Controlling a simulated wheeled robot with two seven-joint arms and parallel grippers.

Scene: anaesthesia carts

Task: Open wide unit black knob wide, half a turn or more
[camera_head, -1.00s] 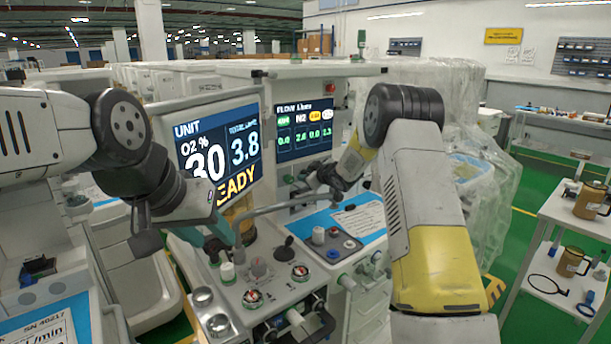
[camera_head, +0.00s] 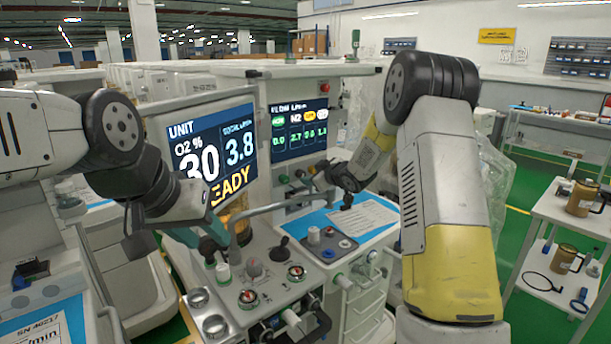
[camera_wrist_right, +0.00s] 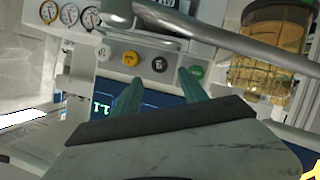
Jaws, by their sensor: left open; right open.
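The wide unit (camera_head: 262,300) stands in the middle of the head view, with a large O2 screen and a FLOW screen. In the right wrist view its black knob (camera_wrist_right: 160,64) sits in a row between a yellow knob (camera_wrist_right: 131,58) and a green knob (camera_wrist_right: 195,70). My right gripper (camera_wrist_right: 158,78) is open; its teal fingers point at the row, with the black knob showing between their tips. I cannot tell whether they touch it. In the head view my right gripper (camera_head: 320,174) is below the FLOW screen. My left gripper (camera_head: 213,246) is open over the unit's left front.
A grey bent tube (camera_wrist_right: 215,40) crosses in front of the panel near the right fingers. An amber canister (camera_wrist_right: 272,42) hangs beside it. Gauges (camera_wrist_right: 68,14) are at the panel's other end. A white shelf cart (camera_head: 560,215) stands at the right.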

